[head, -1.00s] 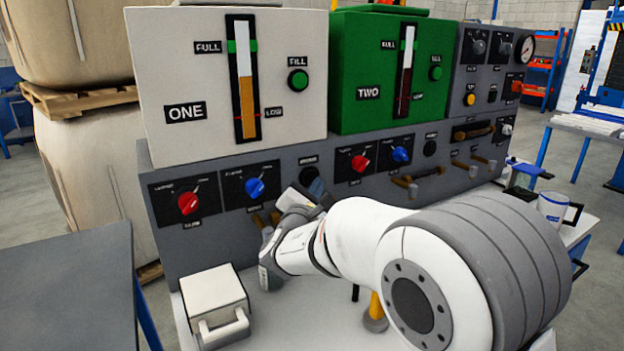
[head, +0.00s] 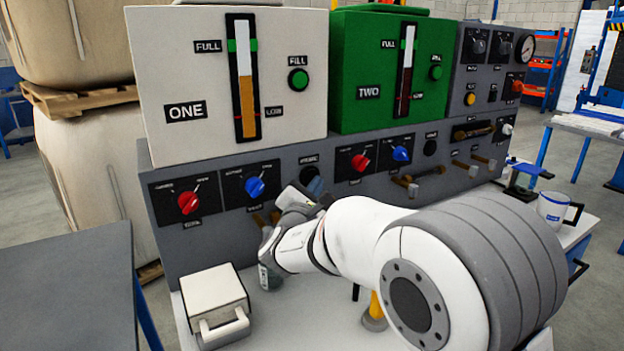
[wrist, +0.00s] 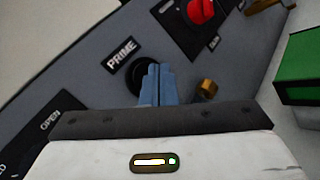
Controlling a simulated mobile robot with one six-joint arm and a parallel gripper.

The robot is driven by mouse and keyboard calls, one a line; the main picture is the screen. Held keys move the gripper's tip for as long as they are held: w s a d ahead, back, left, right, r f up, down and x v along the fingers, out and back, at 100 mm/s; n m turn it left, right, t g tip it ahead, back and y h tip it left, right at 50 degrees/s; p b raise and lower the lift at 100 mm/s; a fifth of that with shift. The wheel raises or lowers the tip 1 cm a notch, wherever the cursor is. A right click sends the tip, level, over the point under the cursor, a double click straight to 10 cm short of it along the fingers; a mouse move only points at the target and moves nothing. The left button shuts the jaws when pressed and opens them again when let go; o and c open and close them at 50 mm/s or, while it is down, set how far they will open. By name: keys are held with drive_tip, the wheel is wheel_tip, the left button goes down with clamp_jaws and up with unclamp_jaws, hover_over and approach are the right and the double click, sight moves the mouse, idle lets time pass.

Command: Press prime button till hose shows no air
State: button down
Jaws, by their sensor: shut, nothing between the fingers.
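The black round prime button (wrist: 136,78) is below the white PRIME label (wrist: 121,54) on the grey panel in the wrist view. My gripper (wrist: 157,70) is shut and empty, its blue-grey fingertips overlapping the button's right part. I cannot tell whether they press or only hover over it. In the head view my gripper (head: 315,184) is at the panel below tank ONE (head: 190,90), to the right of the blue knob (head: 255,187), and covers much of the button. I cannot make out a hose or any air in it.
A red knob (wrist: 201,11) and a brass fitting (wrist: 206,90) are close to the fingers. Tank TWO (head: 360,100) stands to the right. A white box with a handle (head: 215,298) sits on the bench below. A mug (head: 552,208) stands at the right.

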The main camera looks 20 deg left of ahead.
drive_tip(key=shift+w+a, duration=0.2)
drive_tip(key=shift+w+a, duration=0.25)
drive_tip(key=shift+a, duration=0.05)
idle(0.8)
drive_tip(key=shift+d, duration=0.1)
drive_tip(key=shift+s+d+b, duration=0.55)
drive_tip(key=shift+b, duration=0.2)
drive_tip(key=shift+s+d+b, duration=1.4)
drive_tip(key=shift+s+d, duration=0.2)
drive_tip(key=shift+d, duration=0.3)
